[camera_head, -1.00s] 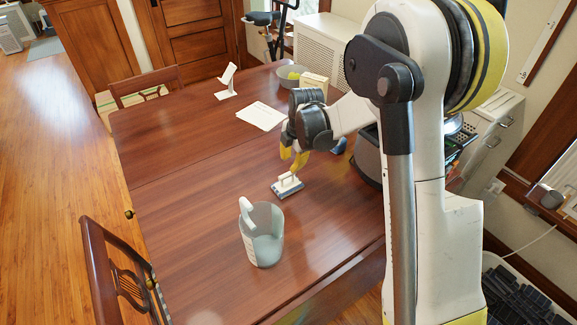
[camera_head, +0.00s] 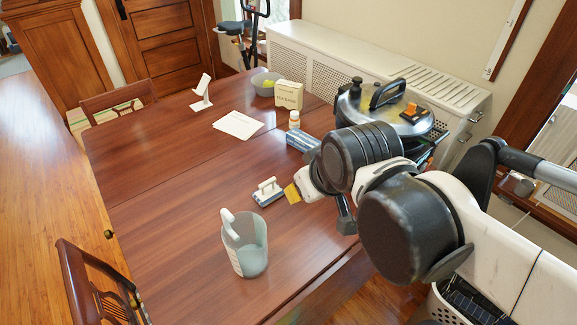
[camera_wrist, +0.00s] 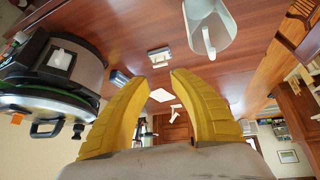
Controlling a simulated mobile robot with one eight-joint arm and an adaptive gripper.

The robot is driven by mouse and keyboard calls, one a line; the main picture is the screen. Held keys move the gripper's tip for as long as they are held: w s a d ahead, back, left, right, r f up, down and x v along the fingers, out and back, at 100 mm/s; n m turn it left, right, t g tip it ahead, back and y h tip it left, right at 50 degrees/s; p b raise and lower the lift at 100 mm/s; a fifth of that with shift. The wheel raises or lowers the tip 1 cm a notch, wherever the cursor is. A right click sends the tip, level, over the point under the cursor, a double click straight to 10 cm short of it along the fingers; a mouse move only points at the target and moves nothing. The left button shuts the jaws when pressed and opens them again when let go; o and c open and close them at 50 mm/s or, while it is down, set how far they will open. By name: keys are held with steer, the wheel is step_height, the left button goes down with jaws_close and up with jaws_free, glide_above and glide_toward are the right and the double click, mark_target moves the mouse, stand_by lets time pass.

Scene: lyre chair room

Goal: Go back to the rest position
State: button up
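My gripper (camera_head: 293,192) is raised above the right edge of the wooden table (camera_head: 180,170). In the wrist view its yellow fingers (camera_wrist: 158,75) stand apart with nothing between them. A small grey block with a white handle (camera_head: 268,192) lies on the table just left of the gripper. It also shows in the wrist view (camera_wrist: 159,57), beyond the fingers. A clear pitcher with a white handle (camera_head: 245,246) stands upright nearer the front edge, apart from the gripper.
A pressure cooker (camera_head: 385,105) stands at the right behind my arm. A tea box (camera_head: 289,95), a grey bowl (camera_head: 264,86), an orange-white bottle (camera_head: 294,120), a paper sheet (camera_head: 238,125) and a white stand (camera_head: 202,98) are farther back. Chairs (camera_head: 90,285) line the left side.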

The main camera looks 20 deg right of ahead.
steer(key=shift+s+f+m, duration=0.3)
steer(key=shift+s+m, duration=0.6)
steer(key=shift+s, duration=0.05)
stand_by(0.6)
